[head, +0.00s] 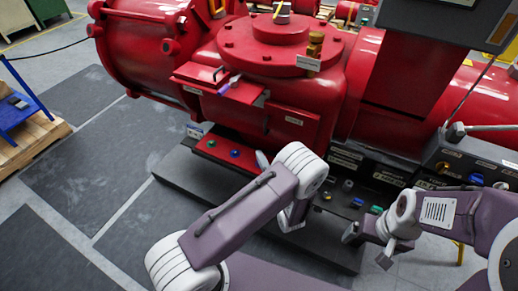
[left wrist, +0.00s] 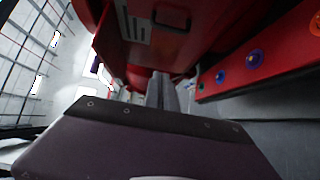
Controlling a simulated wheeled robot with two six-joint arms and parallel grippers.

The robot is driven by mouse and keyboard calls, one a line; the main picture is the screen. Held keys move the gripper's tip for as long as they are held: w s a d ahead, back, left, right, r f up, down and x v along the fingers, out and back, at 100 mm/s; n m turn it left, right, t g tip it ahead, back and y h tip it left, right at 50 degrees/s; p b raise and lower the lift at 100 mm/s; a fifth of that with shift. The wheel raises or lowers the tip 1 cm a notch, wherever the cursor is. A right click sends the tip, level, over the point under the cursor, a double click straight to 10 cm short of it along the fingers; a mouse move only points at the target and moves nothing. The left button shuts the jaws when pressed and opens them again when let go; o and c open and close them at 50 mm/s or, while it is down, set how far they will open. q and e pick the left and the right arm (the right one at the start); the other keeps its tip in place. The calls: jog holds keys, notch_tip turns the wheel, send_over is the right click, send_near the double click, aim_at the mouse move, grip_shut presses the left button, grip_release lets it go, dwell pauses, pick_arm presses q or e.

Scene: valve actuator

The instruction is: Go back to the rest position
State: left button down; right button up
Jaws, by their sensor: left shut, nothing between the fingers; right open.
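My left arm crosses the middle of the head view, its white joint in front of the red valve actuator (head: 270,58). The arm mostly hides the left gripper there. In the left wrist view the left gripper (left wrist: 162,90) shows its grey fingers together and empty, beneath red metalwork and beside a red panel with round buttons (left wrist: 252,60). My right gripper (head: 366,244) is at the lower right of the head view, its fingers apart and empty, in front of the machine's dark base.
The red button panel (head: 222,151) is close to my left arm. A control box (head: 470,160) with a lever is near my right arm. A blue stand (head: 22,108) on a pallet is at far left. Dark floor mats (head: 85,150) leave clear room on the left.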

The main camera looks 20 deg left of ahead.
pick_arm(q)
jog(key=a+r+n+g+y, duration=0.4)
jog(key=a+r+n, duration=0.4)
jog(key=r, duration=0.4)
jog(key=s+a+r+n+g, duration=0.2)
jog(key=s+a+n+g, duration=0.75)
jog(key=s, duration=0.35)
jog(key=s+d+f+n+g+h, duration=0.1)
jog(key=s+d+f+n+h, duration=0.2)
jog(key=s+n+h, duration=0.25)
jog(key=s+d+f+n+g+h, duration=0.2)
jog(key=s+f+n+h, duration=0.15)
jog(key=s+n, duration=0.35)
jog(key=w+d+f+n+t+h, duration=0.2)
jog(key=d+n+h, duration=0.1)
jog(key=d+n, duration=0.3)
jog(key=w+d+f+n+t+h, duration=0.1)
jog(key=w+d+n+t+h, duration=0.1)
jog(key=d+n, duration=0.5)
jog(key=n+h, duration=0.1)
jog(key=n, duration=0.2)
jog(key=shift+w+f+n+h, duration=0.3)
jog(key=shift+f, duration=0.05)
